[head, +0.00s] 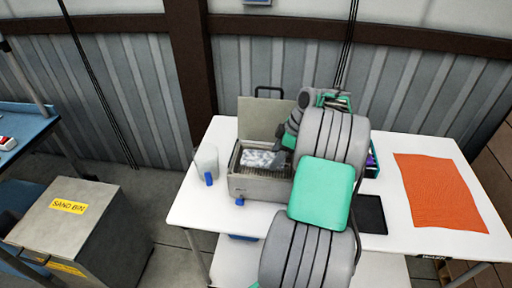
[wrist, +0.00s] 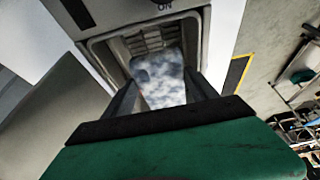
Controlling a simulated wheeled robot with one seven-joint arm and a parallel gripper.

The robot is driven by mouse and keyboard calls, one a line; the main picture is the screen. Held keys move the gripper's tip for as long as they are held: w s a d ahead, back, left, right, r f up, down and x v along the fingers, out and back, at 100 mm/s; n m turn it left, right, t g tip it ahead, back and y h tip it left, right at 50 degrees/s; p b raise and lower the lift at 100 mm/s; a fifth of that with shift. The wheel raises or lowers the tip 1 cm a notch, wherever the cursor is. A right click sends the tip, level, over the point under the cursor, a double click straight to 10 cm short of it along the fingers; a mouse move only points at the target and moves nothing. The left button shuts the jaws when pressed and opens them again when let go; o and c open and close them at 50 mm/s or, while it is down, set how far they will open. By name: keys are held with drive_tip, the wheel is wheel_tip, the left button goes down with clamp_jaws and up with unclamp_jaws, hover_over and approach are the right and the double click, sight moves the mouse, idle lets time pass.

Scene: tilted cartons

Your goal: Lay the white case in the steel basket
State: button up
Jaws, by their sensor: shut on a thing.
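The white case (head: 262,158), mottled with grey, is at the mouth of the open grey box on the table. The steel basket (wrist: 148,38) shows as a slatted metal inside within that box. In the wrist view the case (wrist: 162,84) lies between the two fingers of my gripper (wrist: 160,92), which is shut on it. The case is over or inside the basket; I cannot tell whether it touches the basket floor. In the head view my arm hides most of my gripper and the box's right side.
The box's lid (head: 261,117) stands open at the back. A pale cup (head: 206,161) with a blue part stands left of the box. A black tray (head: 370,214) and an orange cloth (head: 437,190) lie to the right. A sand bin (head: 75,230) stands left of the table.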

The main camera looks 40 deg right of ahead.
wheel_tip(320, 180, down, 4)
drive_tip(key=shift+d+r+b, duration=0.1)
drive_tip(key=shift+r+b, duration=0.15)
drive_tip(key=shift+b, duration=0.2)
drive_tip(key=shift+f+b, duration=1.5)
drive_tip(key=shift+f, duration=0.55)
drive_tip(key=shift+f, duration=0.15)
drive_tip(key=o, duration=1.4)
drive_tip(key=v, duration=0.8)
drive_tip(key=shift+w, duration=0.1)
